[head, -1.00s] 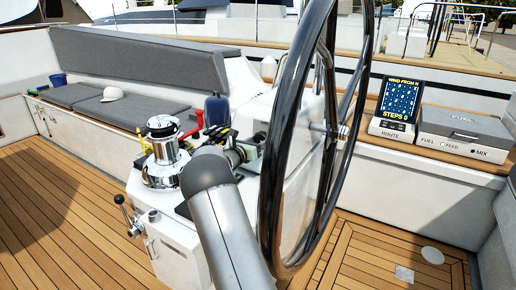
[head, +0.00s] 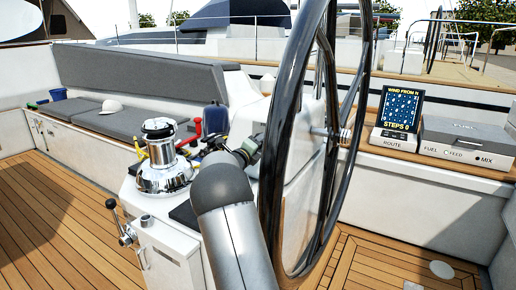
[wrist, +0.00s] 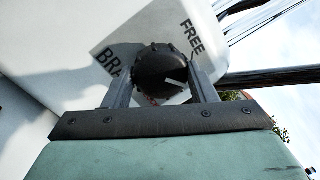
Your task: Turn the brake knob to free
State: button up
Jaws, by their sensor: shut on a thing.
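The round black brake knob (wrist: 160,66) sits on the white pedestal face in the wrist view. A light mark on it lies at its lower right in the picture. The word FREE (wrist: 192,36) is printed to the upper right of the knob, and the partly covered word BRAKE (wrist: 108,66) to its left. My gripper (wrist: 162,76) has one finger on each side of the knob and is shut on it. In the head view my gripper (head: 248,150) is small beside the wheel, and the knob cannot be made out.
The large black steering wheel (head: 288,130) stands close to the right of my arm. A chrome winch (head: 162,165) and a lever (head: 118,215) are to the left. A route display (head: 399,112) and a fuel box (head: 465,135) sit on the right ledge.

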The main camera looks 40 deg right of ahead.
jog(key=shift+s+d+r+n+t+y+p, duration=0.1)
jog(key=shift+n+t+y+p, duration=0.4)
jog(key=shift+n, duration=1.55)
jog(key=shift+s+a+f+n+g+y+p, duration=0.1)
jog(key=shift+n+p, duration=0.8)
jog(key=shift+n, duration=1.1)
jog(key=shift+d+r+n+t+y+p, duration=0.1)
jog(key=shift+n+t+y+p, duration=0.4)
jog(key=shift+n, duration=1.55)
jog(key=o, duration=1)
jog(key=shift+c, duration=0.2)
